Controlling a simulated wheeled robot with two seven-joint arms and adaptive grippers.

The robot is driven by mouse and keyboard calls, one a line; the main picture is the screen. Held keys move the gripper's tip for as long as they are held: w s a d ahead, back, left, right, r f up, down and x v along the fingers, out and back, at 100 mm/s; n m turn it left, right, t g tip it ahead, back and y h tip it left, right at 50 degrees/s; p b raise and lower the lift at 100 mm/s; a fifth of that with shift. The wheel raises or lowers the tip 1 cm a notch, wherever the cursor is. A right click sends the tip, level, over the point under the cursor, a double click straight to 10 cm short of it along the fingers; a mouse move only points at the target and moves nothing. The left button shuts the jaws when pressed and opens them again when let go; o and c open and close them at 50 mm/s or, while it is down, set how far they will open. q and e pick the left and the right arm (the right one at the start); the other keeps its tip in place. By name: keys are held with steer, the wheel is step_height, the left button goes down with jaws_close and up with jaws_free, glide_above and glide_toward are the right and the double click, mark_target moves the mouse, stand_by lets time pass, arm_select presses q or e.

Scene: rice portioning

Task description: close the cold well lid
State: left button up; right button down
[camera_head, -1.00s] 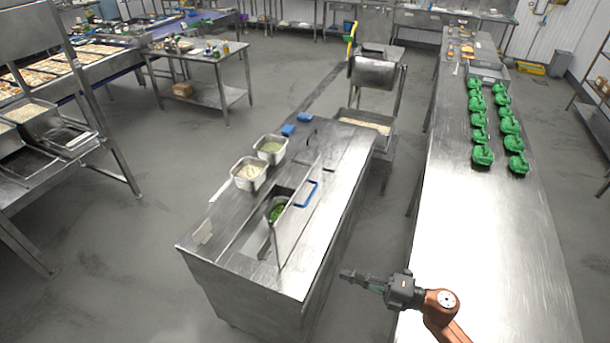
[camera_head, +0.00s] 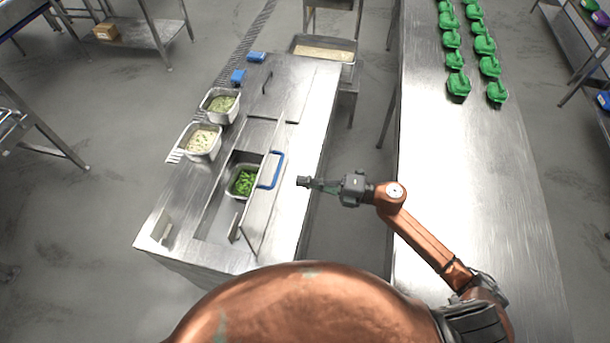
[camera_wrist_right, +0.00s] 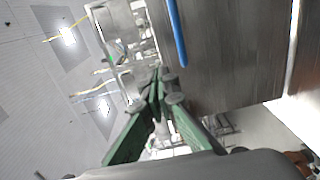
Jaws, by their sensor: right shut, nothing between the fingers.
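The cold well lid (camera_head: 262,215) is a steel panel standing raised along the right side of the open well in the steel counter. Its blue bar handle (camera_head: 279,170) is near the far upper end. In the right wrist view the handle (camera_wrist_right: 177,32) runs along a large steel surface, above and right of the fingertips. My right gripper (camera_head: 303,182) is to the right of the lid, apart from the handle. Its green fingers (camera_wrist_right: 165,88) are shut and empty. My left gripper is out of view.
Inside the well is a pan of green food (camera_head: 242,182). Blue items (camera_head: 238,76) lie farther back. A long steel table (camera_head: 470,190) with green containers (camera_head: 459,84) is at right.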

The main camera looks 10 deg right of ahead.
mark_target(261, 174)
steer(key=p+x, duration=0.2)
steer(key=x, duration=0.7)
steer(key=shift+w+a+p, duration=0.2)
steer(key=shift+a+p, duration=0.05)
steer(key=shift+p, duration=0.15)
steer(key=shift+w+a+f, duration=0.1)
steer(key=shift+w+a, duration=0.1)
steer(key=shift+a, duration=0.25)
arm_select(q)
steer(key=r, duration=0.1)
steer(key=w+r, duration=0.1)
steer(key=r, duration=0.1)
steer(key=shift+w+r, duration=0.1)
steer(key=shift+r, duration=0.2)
arm_select(e)
steer(key=shift+a, duration=0.1)
steer(key=shift+a, duration=0.1)
